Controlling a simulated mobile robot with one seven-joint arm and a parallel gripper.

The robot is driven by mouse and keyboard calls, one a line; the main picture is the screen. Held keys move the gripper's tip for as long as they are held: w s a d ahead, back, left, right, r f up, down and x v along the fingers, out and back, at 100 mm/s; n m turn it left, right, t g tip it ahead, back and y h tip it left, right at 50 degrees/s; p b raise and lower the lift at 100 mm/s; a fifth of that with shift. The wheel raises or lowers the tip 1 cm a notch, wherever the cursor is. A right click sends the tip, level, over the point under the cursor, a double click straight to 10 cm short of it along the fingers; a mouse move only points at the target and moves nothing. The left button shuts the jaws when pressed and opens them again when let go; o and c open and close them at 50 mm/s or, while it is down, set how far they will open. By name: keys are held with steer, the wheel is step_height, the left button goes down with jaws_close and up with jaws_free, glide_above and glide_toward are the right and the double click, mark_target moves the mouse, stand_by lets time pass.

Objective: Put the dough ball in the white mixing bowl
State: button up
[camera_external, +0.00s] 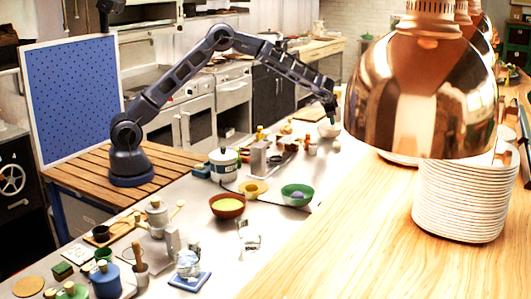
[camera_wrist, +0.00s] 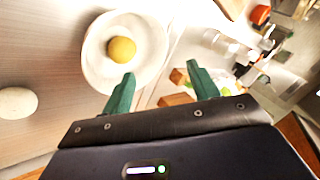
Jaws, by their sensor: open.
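The white mixing bowl (camera_wrist: 92,66) is in the upper left of the wrist view, and it also shows under my gripper in the external view (camera_external: 329,131). A round yellow-tan ball (camera_wrist: 122,50), which looks like the dough ball, appears to rest inside the bowl. My gripper (camera_wrist: 161,74) is open, with its two green fingers apart and nothing between them. The left fingertip overlaps the bowl's near side in the picture. In the external view my gripper (camera_external: 332,119) is just above the bowl; the ball cannot be made out there.
A pale rounded item (camera_wrist: 18,102) lies left of the bowl; I cannot tell what it is. The counter holds a brown bowl (camera_external: 227,206), a green bowl (camera_external: 298,195) and a lidded pot (camera_external: 224,163). A copper lamp (camera_external: 420,95) and stacked plates (camera_external: 461,205) fill the right foreground.

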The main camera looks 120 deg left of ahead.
steer(key=shift+r, duration=0.55)
steer(key=d+r+m+t, duration=0.1)
steer(key=d+r, duration=0.5)
steer(key=d, duration=0.4)
steer(key=d+r+h, duration=0.1)
steer(key=d+r, duration=0.5)
steer(key=d, duration=0.3)
steer(key=d+r+m+t, duration=0.1)
steer(key=d+r, duration=0.5)
steer(key=d, duration=0.4)
steer(key=s+d+r+m+t+h, duration=0.1)
steer(key=s+d+r, duration=0.1)
steer(key=d, duration=0.4)
steer(key=s+d+r, duration=0.2)
steer(key=d+r, duration=0.1)
steer(key=d, duration=0.3)
steer(key=s+d+r+m+t+h, duration=0.1)
steer(key=s+d+r, duration=0.1)
steer(key=s+d, duration=0.7)
steer(key=s+d+f+m+t+h, duration=0.1)
steer(key=s+d+f+h, duration=0.1)
steer(key=s+d, duration=0.9)
steer(key=s+d+f+m+h, duration=0.2)
steer(key=s+d+f+h, duration=0.1)
steer(key=s+d, duration=0.8)
steer(key=shift+s+f+m+t, duration=0.2)
steer(key=shift+s+m+t, duration=0.15)
steer(key=shift+s, duration=0.2)
